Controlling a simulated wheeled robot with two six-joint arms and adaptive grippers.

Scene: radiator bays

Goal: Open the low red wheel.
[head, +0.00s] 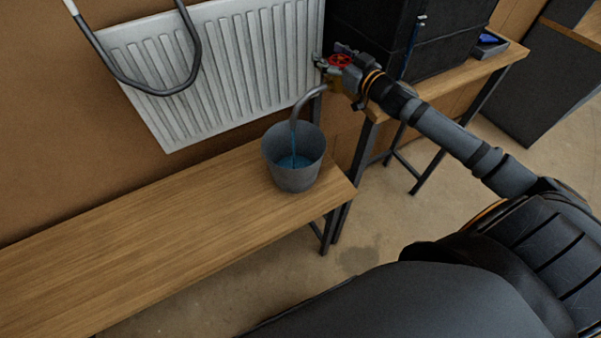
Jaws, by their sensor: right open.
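The low red wheel (340,60) sits on a valve at the lower right corner of the white radiator (205,75). My right gripper (345,72) is at the wheel, its arm coming in from the right. It is open, and its fingers partly hide the valve; I cannot tell whether they touch the wheel. A curved grey spout (304,100) leads down from the valve side. Blue water runs from it into a grey bucket (293,172), which holds some water. My left gripper is not in view.
The bucket stands near the right end of a low wooden bench (150,240). A dark hose (145,90) loops before the radiator. A black case (400,40) and a small tray (490,46) stand on a higher wooden table (470,70) at right. Bare floor lies below.

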